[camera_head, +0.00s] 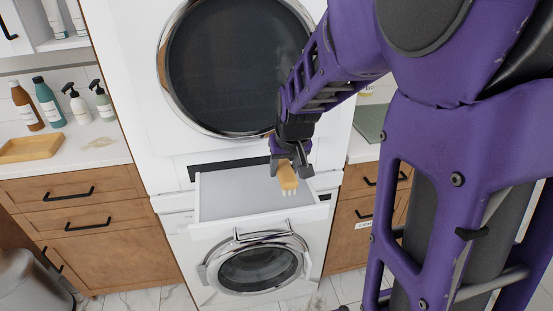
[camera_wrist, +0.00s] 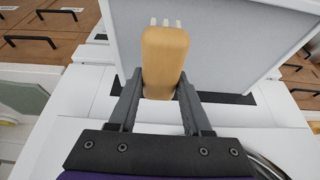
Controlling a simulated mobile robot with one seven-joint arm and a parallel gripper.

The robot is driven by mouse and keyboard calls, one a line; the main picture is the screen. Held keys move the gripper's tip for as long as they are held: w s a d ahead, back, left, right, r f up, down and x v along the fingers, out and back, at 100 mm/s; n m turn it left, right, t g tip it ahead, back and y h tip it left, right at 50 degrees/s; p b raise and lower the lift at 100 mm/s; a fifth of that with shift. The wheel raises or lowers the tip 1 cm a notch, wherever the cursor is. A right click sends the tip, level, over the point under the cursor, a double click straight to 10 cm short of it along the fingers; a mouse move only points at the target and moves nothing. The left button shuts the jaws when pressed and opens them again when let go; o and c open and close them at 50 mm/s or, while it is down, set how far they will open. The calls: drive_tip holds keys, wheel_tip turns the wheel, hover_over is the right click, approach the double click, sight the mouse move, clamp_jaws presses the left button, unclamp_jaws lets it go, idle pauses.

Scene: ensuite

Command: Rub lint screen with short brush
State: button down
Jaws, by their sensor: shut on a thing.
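My gripper (camera_head: 289,164) is shut on the short brush (camera_head: 288,179), which has a tan wooden body and white bristles. In the wrist view the brush (camera_wrist: 164,62) stands between my two grey fingers (camera_wrist: 158,92), bristles pointing away from the gripper. The lint screen (camera_head: 240,193) is a pale grey panel in a white frame, pulled out between the two machines. In the wrist view the lint screen (camera_wrist: 225,45) lies behind the brush. The bristles overlap the screen's right front part in the head view; I cannot tell whether they touch it.
A dryer with a round dark door (camera_head: 225,65) is above the screen, and a washer door (camera_head: 258,264) is below. Wooden drawers (camera_head: 75,195) stand left, with bottles (camera_head: 48,102) and a wooden tray (camera_head: 30,148) on the counter. Another cabinet (camera_head: 350,230) stands close on the right.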

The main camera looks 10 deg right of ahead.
drive_tip(key=shift+r, duration=0.75)
drive_tip(key=shift+r+p, duration=1.3)
drive_tip(key=shift+r, duration=0.3)
drive_tip(key=shift+f, duration=0.1)
